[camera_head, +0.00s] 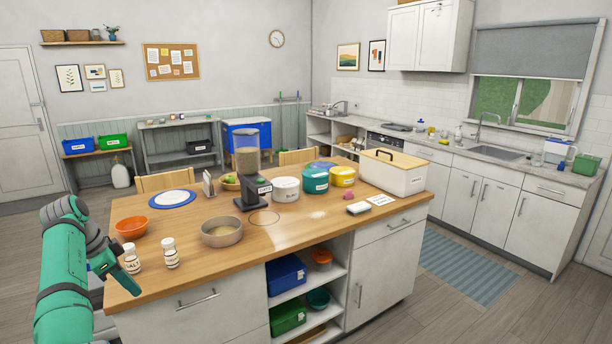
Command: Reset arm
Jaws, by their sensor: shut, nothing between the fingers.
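My green and dark grey arm (62,275) rises at the left edge of the view and bends over at its top. My gripper (128,287) hangs down at the near left corner of the wooden-topped island (190,272). It is shut and empty. It is close beside a white salt shaker (132,264), partly in front of it in the picture; I cannot tell whether they touch. A second shaker (171,255) stands upright to the right. An orange bowl (131,227) is behind the shakers.
A metal bowl (222,234) with contents, a kibble dispenser (247,160), lidded tubs (286,190) and a white bin with a wooden lid (392,178) stand on the island. A blue-rimmed plate (173,198) lies at the back left. Open floor (25,235) lies left of the island.

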